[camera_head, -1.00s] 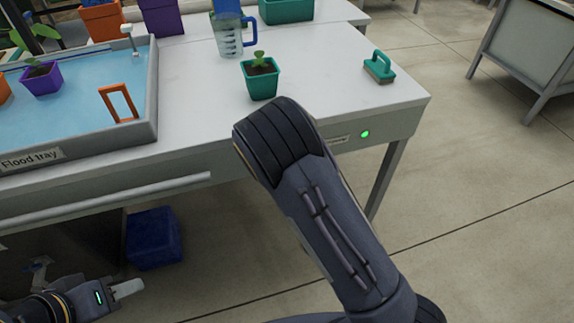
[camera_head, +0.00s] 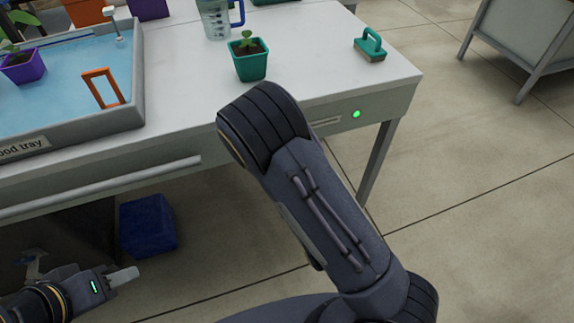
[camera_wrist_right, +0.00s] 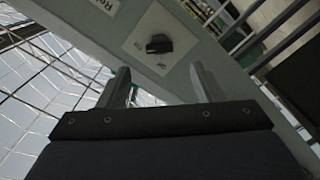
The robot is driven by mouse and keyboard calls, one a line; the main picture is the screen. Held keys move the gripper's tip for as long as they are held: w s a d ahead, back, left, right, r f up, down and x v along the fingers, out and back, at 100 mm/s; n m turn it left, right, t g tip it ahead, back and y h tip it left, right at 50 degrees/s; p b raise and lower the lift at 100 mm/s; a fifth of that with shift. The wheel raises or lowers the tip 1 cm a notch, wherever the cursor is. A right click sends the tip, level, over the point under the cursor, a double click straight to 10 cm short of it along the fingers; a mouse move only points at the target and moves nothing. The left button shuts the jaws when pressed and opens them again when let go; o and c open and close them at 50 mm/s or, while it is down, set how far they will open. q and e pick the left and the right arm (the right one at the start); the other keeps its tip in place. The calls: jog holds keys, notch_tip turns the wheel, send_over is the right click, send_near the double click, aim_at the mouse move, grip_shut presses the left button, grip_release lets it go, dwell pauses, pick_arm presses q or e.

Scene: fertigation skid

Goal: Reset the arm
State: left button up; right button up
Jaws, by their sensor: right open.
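My left gripper (camera_head: 123,276) shows at the lower left of the head view, low in front of the bench. A pale finger points right; whether there is a gap between its fingers cannot be made out. My right gripper (camera_wrist_right: 160,78) is open and empty in the right wrist view, its two fingers apart. Beyond them is a pale panel with a black knob (camera_wrist_right: 158,44) on a white plate. The fingers look clear of the knob, but the distance is hard to judge. In the head view my right arm crosses the bench front, and its gripper is hidden.
The white bench (camera_head: 310,65) carries a flood tray (camera_head: 135,75), a green seedling pot (camera_head: 250,66), a measuring jug (camera_head: 215,22) and a green-handled brush (camera_head: 370,46). A blue crate (camera_head: 148,225) stands below. The floor at right is open up to another table (camera_head: 520,40).

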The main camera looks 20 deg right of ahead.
dwell(0.4)
jog(key=s+d+r+m+g+y, duration=0.1)
jog(key=s+d+r+m+g, duration=0.1)
jog(key=s+r+m+g, duration=0.3)
jog(key=s+d+r+m+g+y, duration=0.1)
jog(key=s+d+r+m+g, duration=0.15)
jog(key=s, duration=0.55)
jog(key=s+d+r+m+g+y, duration=0.1)
jog(key=s+r+m+g, duration=0.1)
jog(key=s+m+g, duration=0.3)
notch_tip(320, 180, up, 21)
jog(key=s+n+p, duration=0.1)
jog(key=p, duration=2.1)
jog(key=shift+r+n, duration=0.2)
jog(key=shift+n, duration=0.15)
jog(key=shift+a, duration=0.1)
